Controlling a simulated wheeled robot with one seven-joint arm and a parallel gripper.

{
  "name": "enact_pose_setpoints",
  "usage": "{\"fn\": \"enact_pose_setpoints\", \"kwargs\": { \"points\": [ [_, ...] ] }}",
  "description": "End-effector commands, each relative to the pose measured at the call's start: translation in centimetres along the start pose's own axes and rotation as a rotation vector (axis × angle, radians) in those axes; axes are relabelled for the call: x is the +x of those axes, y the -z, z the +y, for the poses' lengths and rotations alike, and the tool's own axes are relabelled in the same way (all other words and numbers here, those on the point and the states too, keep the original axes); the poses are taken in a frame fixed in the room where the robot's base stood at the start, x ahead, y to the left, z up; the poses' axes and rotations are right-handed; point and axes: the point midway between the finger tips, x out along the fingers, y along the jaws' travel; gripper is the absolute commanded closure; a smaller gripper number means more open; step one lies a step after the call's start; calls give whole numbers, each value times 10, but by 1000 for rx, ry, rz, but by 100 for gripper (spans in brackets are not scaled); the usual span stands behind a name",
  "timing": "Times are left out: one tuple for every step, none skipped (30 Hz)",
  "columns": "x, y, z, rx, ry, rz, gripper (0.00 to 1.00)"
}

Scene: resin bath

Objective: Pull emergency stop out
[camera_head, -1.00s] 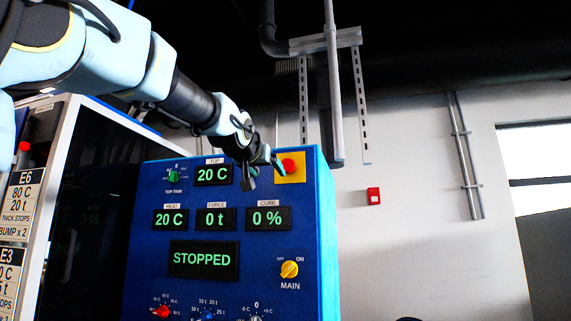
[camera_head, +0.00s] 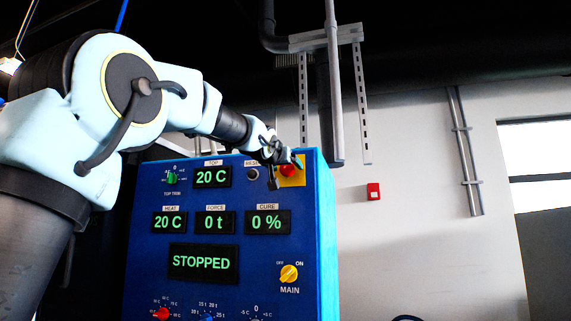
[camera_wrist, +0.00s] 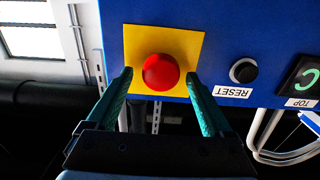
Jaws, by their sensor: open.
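The emergency stop is a round red button (camera_wrist: 161,72) on a yellow square plate (camera_wrist: 190,45) at the top right of the blue control panel (camera_head: 145,260). In the head view the red button (camera_head: 287,171) is partly hidden by my gripper (camera_head: 285,170). In the wrist view my gripper (camera_wrist: 161,85) is open, with one green finger on either side of the button's lower part. Gaps show between the fingers and the button. I cannot tell how deep the fingertips reach along it.
A black RESET button (camera_wrist: 244,71) sits beside the yellow plate. A display reading STOPPED (camera_head: 204,262) and a yellow MAIN switch (camera_head: 289,272) are lower on the panel. A small red box (camera_head: 373,193) hangs on the wall to the right. The space right of the panel is free.

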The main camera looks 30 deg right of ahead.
Motion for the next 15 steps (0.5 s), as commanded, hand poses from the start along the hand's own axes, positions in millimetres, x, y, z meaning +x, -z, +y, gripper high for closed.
{"fn": "enact_pose_setpoints", "kwargs": {
  "points": [
    [1, 0, 0, 0, 0, 0, 15],
    [1, 0, 0, 0, 0, 0, 15],
    [1, 0, 0, 0, 0, 0, 15],
    [1, 0, 0, 0, 0, 0, 15],
    [1, 0, 0, 0, 0, 0, 15],
    [1, 0, 0, 0, 0, 0, 15],
    [1, 0, 0, 0, 0, 0, 15],
    [1, 0, 0, 0, 0, 0, 17],
    [1, 0, 0, 0, 0, 0, 21],
    [1, 0, 0, 0, 0, 0, 25],
    [1, 0, 0, 0, 0, 0, 28],
    [1, 0, 0, 0, 1, 0, 33],
    [1, 0, 0, 0, 1, 0, 36],
    [1, 0, 0, 0, 1, 0, 39],
    [1, 0, 0, 0, 1, 0, 44]
  ]
}}
